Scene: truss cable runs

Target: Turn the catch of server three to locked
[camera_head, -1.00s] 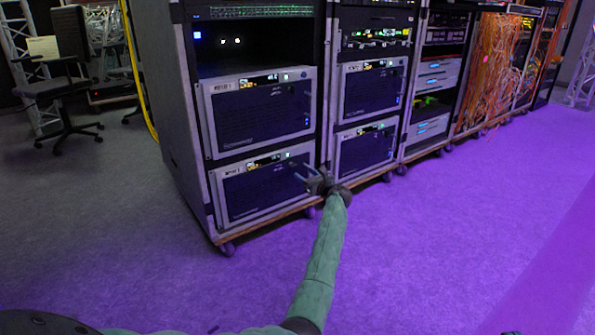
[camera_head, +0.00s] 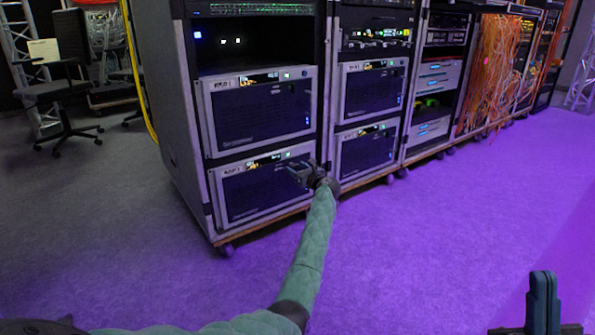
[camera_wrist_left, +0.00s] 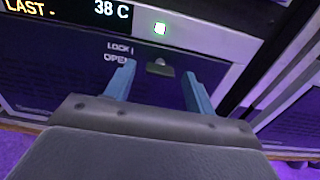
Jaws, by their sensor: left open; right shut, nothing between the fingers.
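The lower-left server (camera_head: 262,190) sits in the nearest rack, with a lit display strip along its top; its name label is too small for me to read surely. In the left wrist view its small dark catch (camera_wrist_left: 160,69) shows beside the printed words LOCK and OPEN, level roughly with OPEN. My left gripper (camera_head: 297,169) is at the right side of this server's front. In the left wrist view its open fingers (camera_wrist_left: 158,80) stand on either side of the catch, apart from it. My right gripper (camera_head: 543,290) is shut and empty at the lower right, away from the rack.
Another server (camera_head: 262,115) sits directly above, and two more stand in the rack column to the right (camera_head: 367,150). The purple-lit floor (camera_head: 440,230) before the racks is clear. A chair (camera_head: 62,95) stands at the left.

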